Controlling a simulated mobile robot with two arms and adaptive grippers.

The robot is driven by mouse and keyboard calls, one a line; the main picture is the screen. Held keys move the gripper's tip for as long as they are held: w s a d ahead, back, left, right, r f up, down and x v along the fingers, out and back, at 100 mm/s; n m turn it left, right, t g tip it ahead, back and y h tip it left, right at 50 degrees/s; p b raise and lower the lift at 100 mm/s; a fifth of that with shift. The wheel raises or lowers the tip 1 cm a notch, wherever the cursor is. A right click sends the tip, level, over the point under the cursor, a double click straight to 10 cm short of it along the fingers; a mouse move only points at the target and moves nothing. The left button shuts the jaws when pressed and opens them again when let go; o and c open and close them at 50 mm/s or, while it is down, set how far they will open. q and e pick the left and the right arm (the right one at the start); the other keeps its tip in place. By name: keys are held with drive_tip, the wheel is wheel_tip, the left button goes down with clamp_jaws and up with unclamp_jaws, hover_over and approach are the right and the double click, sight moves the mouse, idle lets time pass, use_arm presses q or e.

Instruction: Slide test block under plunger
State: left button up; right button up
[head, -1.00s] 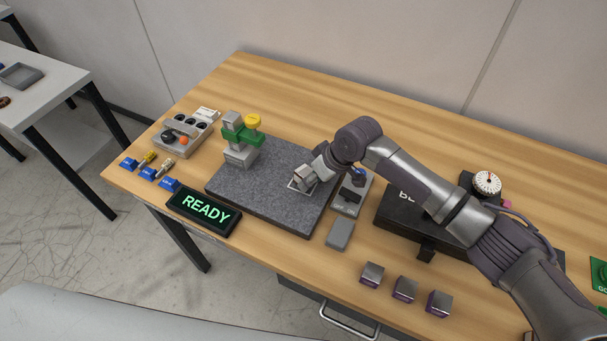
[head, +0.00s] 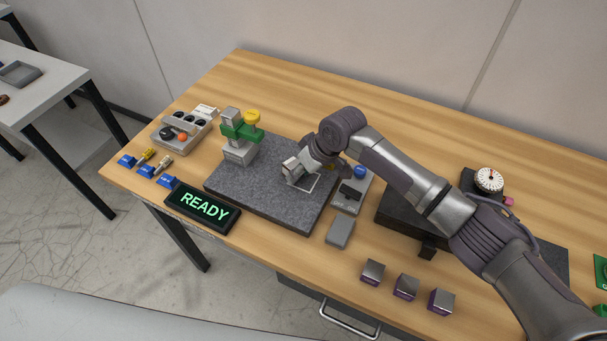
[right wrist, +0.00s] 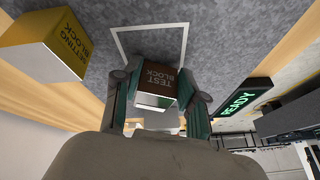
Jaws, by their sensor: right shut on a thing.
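My right gripper (head: 300,163) is shut on the test block (head: 291,166), a small metallic block, at the back left side of the white square outline (head: 307,188) on the granite plate (head: 255,196). In the right wrist view, the labelled test block (right wrist: 157,83) sits between both fingers. I cannot tell whether it touches the granite. The stand with a green arm (head: 240,132) and yellow knob (head: 252,116) stands at the plate's back left, apart from the block. The plunger tip is not clear. My left gripper is not in view.
A lit READY sign (head: 203,207) stands before the plate. A yellow setting block (right wrist: 45,42) shows in the right wrist view. Bare granite lies between gripper and stand.

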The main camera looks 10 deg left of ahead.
sight(286, 164)
drive_tip(key=shift+w+a+f+b, duration=0.1)
drive_tip(key=shift+w+a+b, duration=0.25)
drive_tip(key=shift+a, duration=0.4)
drive_tip(key=shift+w+a+b, duration=0.1)
drive_tip(key=shift+a+b, duration=0.3)
drive_tip(key=shift+a, duration=0.35)
drive_tip(key=shift+w+a+f+b, duration=0.1)
drive_tip(key=shift+w+a+b, duration=0.25)
drive_tip(key=shift+a, duration=0.4)
drive_tip(key=shift+w+a+b, duration=0.25)
drive_tip(key=shift+a+b, duration=0.4)
drive_tip(key=shift+a, duration=0.1)
drive_tip(key=shift+w+a+b, duration=0.2)
drive_tip(key=shift+a+b, duration=0.4)
drive_tip(key=shift+a, duration=0.15)
drive_tip(key=shift+w+a+b, duration=0.25)
drive_tip(key=shift+a+b, duration=0.4)
drive_tip(key=shift+a, duration=0.1)
drive_tip(key=shift+r, duration=0.15)
drive_tip(key=shift+w+a+r, duration=0.1)
drive_tip(key=shift+a+r, duration=0.1)
drive_tip(key=shift+a, duration=0.3)
